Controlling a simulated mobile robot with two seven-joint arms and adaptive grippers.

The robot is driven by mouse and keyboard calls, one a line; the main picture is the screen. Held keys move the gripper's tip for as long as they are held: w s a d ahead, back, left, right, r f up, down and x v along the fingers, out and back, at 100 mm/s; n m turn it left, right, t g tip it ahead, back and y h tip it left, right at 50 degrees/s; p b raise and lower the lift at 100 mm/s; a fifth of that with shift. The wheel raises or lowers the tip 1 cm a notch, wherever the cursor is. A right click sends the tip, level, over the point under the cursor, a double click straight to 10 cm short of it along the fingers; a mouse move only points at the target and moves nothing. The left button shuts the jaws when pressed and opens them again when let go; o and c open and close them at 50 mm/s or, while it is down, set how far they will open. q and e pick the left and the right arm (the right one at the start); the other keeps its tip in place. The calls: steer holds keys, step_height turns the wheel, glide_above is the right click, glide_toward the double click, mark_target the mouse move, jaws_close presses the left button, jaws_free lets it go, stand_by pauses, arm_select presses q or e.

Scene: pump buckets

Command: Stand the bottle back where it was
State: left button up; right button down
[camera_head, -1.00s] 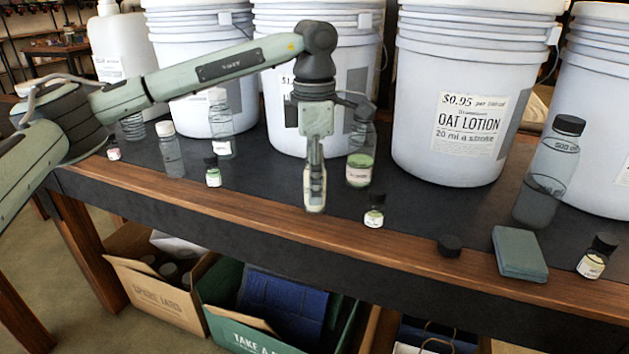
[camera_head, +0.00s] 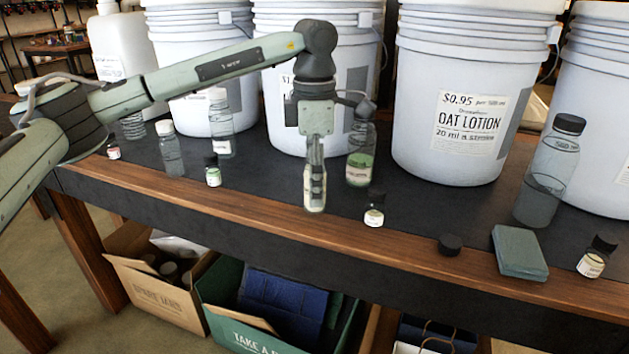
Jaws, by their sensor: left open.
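My left gripper (camera_head: 315,190) points straight down near the front edge of the bench, at the middle of the view. It is open, with its fingers at a small clear bottle (camera_head: 315,207) with a pale bottom. The bottle stands upright on the bench, and the fingers hide most of its upper part. I cannot tell whether the fingers touch it. My right gripper is not in view.
A bottle of green liquid (camera_head: 360,168) stands close behind right, and a small dark-capped vial (camera_head: 374,212) to the right. Large white buckets (camera_head: 455,100) line the back. A loose black cap (camera_head: 450,244) and a grey-green block (camera_head: 519,252) lie at the front right.

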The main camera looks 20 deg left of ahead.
arm_select(q)
step_height(320, 180, up, 11)
steer(key=shift+r, duration=0.55)
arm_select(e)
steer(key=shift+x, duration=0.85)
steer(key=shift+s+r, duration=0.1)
